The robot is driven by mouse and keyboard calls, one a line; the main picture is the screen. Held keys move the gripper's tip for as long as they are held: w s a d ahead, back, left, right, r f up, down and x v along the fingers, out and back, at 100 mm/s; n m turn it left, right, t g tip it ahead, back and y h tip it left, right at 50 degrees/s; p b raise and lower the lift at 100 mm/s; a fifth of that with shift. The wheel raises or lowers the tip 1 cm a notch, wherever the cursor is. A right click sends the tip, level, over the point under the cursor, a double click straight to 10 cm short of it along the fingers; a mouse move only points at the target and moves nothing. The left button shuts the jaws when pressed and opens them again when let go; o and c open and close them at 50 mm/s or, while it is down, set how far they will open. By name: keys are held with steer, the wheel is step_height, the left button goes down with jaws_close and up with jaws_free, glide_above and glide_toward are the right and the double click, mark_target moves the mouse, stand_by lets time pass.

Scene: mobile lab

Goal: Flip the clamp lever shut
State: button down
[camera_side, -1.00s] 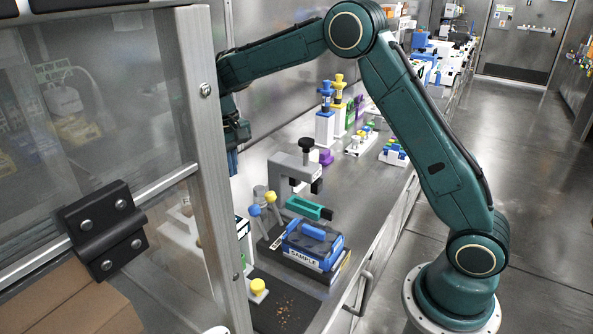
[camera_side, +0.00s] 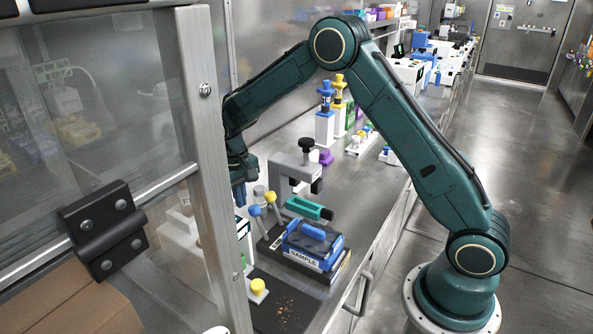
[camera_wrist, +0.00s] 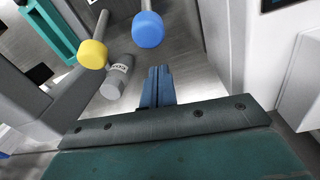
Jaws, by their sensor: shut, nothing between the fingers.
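Two grey levers stand beside the grey clamp frame (camera_side: 291,170): one has a blue knob (camera_side: 255,210), the other a yellow knob (camera_side: 271,197). In the wrist view the blue knob (camera_wrist: 148,30) is just ahead of my fingertips and the yellow knob (camera_wrist: 93,54) is to their left. My gripper (camera_side: 239,194) points down, left of both knobs in the side view, partly behind the cabinet's door frame. Its blue fingers (camera_wrist: 158,84) are together, empty and apart from the knobs. I cannot tell which lever belongs to the clamp.
A teal piece (camera_side: 309,208) lies under the clamp frame, and a blue SAMPLE box (camera_side: 312,246) sits in front. White equipment walls (camera_wrist: 228,45) stand close right of my fingers. The door frame (camera_side: 213,180) blocks the left.

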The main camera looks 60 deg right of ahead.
steer(key=shift+s+a+r, duration=0.1)
steer(key=shift+s+r, duration=0.1)
steer(key=shift+s, duration=0.35)
steer(key=shift+s+a+r, duration=0.1)
steer(key=shift+s+r, duration=0.05)
steer(key=shift+s, duration=0.35)
